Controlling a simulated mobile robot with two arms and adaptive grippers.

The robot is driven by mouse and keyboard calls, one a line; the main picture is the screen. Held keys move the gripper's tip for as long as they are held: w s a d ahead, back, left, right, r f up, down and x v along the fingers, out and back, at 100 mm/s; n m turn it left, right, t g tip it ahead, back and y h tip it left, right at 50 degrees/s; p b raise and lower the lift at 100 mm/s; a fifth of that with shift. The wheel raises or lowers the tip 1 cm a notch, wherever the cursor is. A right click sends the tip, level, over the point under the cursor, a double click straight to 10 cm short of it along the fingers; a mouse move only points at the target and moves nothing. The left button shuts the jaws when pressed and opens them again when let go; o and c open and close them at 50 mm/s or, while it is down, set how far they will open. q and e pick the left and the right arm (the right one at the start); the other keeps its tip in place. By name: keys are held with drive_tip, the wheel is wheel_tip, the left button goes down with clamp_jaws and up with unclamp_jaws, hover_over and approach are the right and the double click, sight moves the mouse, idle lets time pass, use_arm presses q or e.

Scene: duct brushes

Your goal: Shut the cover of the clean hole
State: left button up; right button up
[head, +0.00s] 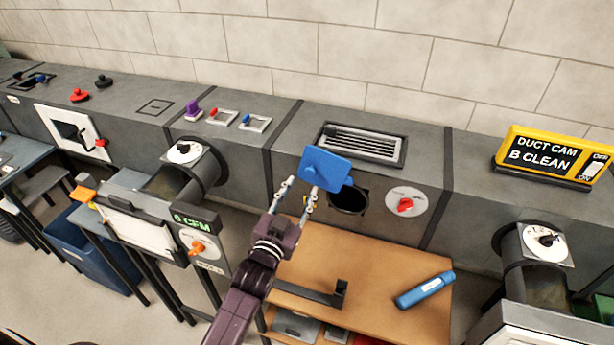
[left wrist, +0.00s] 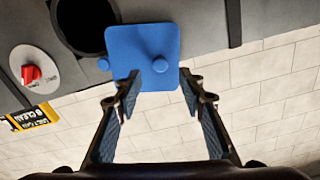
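A blue square cover (head: 325,168) with rounded corners hangs on the duct's front face. Beside it is a dark round hole (head: 350,200), mostly uncovered. In the left wrist view the cover (left wrist: 135,42) lies to the right of the hole (left wrist: 88,22) and overlaps its edge a little. A round blue knob (left wrist: 160,65) stands out from the cover. My left gripper (head: 301,190) is at the cover; in the left wrist view its open fingers (left wrist: 160,84) are either side of the cover's near edge. I cannot tell whether they touch it. My right gripper is out of view.
A red dial (head: 405,204) sits right of the hole and a vent grille (head: 362,143) above it. A yellow sign (head: 552,157) reads "DUCT CAM B CLEAN". A wooden table (head: 390,265) below holds a blue cylinder (head: 424,290) and a dark bracket (head: 312,294).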

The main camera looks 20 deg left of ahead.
sight(309, 173)
use_arm(q)
drive_tip(key=w, duration=0.5)
drive_tip(key=shift+w+p, duration=0.35)
drive_tip(key=shift+w, duration=0.05)
drive_tip(key=shift+f, duration=0.1)
clamp_jaws()
